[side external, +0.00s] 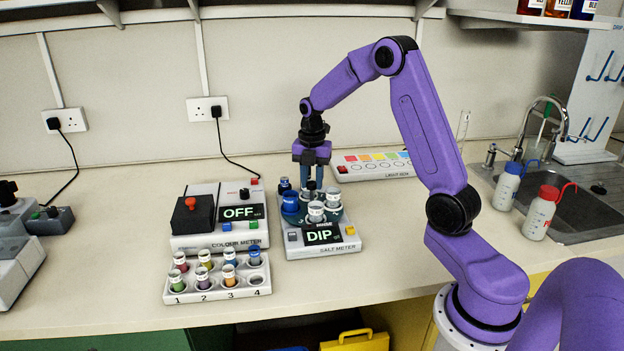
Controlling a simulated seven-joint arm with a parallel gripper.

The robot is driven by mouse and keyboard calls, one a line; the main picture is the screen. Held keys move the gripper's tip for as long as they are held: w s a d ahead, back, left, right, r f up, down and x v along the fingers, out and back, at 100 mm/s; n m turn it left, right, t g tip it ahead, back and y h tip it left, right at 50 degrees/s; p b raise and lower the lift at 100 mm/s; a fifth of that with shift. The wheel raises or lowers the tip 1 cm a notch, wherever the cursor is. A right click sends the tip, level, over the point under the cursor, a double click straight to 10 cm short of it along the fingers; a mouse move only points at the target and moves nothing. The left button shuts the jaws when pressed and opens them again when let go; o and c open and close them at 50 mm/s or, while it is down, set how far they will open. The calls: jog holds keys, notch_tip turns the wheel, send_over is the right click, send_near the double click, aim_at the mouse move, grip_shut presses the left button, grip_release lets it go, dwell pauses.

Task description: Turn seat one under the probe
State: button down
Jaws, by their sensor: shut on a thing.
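The salt meter (318,248) stands mid-bench, its display reading DIP. On top is a dark green round turntable (297,219) carrying several cups. A blue cup (290,201) sits at its left, a white cup (316,211) at the front and a white and blue cup (333,198) at the right. A dark upright part (284,185), perhaps the probe, stands at the back left. My gripper (319,184) points down over the turntable and is shut on a small part among the cups, seemingly the turntable's knob. Seat numbers are too small to read.
The colour meter (215,240), reading OFF, stands close on the left. A white rack (217,284) of capped vials stands in front of it. A light box (374,167) with coloured squares lies behind. Wash bottles (540,213) and a sink are at right. Bench right of the meter is clear.

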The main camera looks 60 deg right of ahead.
jog(key=shift+r, duration=0.1)
jog(key=c, duration=0.8)
grip_release()
notch_tip(320, 180, up, 17)
jog(key=shift+r, duration=0.2)
jog(key=s+a+f+m, duration=0.2)
jog(key=s+a, duration=0.3)
jog(key=a, duration=0.5)
jog(key=s+a+f+m, duration=0.25)
jog(key=s+a, duration=0.35)
jog(key=a, duration=0.3)
jog(key=s+a+f+m, duration=0.1)
jog(key=s+f, duration=0.1)
jog(key=s, duration=0.5)
jog(key=s+a+f+m, duration=0.1)
jog(key=s+f+m, duration=0.1)
jog(key=s, duration=0.5)
jog(key=s+a+f+m, duration=0.1)
jog(key=s+f+m, duration=0.1)
jog(key=s, duration=0.5)
jog(key=shift+a+f, duration=0.15)
jog(key=shift+f, duration=0.7)
